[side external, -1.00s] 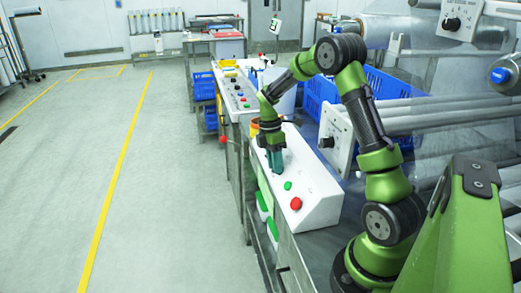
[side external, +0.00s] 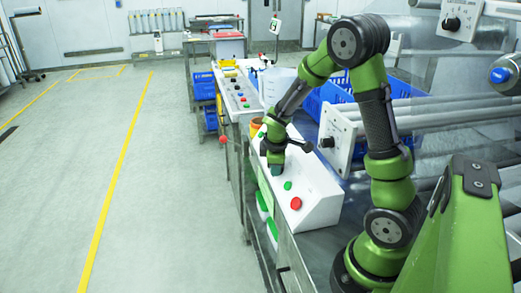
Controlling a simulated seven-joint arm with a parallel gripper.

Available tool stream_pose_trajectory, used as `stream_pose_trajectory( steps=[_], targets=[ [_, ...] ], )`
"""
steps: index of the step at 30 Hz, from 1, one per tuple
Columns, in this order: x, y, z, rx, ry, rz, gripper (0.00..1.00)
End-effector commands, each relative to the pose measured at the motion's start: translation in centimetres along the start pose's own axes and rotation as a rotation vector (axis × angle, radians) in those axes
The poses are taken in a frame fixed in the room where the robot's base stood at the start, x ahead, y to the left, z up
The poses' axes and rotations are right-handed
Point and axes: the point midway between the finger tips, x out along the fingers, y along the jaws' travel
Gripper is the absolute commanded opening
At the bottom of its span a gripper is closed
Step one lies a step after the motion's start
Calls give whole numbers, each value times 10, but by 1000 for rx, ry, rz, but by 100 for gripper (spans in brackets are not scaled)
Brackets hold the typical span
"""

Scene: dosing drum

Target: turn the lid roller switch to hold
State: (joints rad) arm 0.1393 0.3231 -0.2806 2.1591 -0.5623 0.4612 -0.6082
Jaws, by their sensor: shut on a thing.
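My gripper (side external: 276,168) points down at the sloped face of the white control console (side external: 318,200), at its far part, above the green button (side external: 288,185). The fingers are at the console face, shut on a small switch there. The fingers and wrist hide that switch, so its pointer and its label cannot be read. I take it to be the lid roller switch from its place only.
A red button (side external: 296,203) is nearer on the console. A panel with a black knob (side external: 327,142) stands close to the right of the wrist. Another black-knob panel (side external: 452,24) is upper right. Blue crates (side external: 318,95) lie behind. Floor at left is clear.

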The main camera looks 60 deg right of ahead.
Motion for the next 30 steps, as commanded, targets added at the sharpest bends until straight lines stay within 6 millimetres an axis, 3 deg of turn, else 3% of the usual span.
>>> stream_pose_trajectory(
  steps=[19, 20, 21, 30],
  targets=[
    [0, 0, 1, 33, -3, 35, 0],
    [0, 0, 1, 33, -3, 35, 32],
    [0, 0, 1, 33, -3, 35, 37],
    [-1, 0, 0, 31, -2, 35, 37]
  ],
)
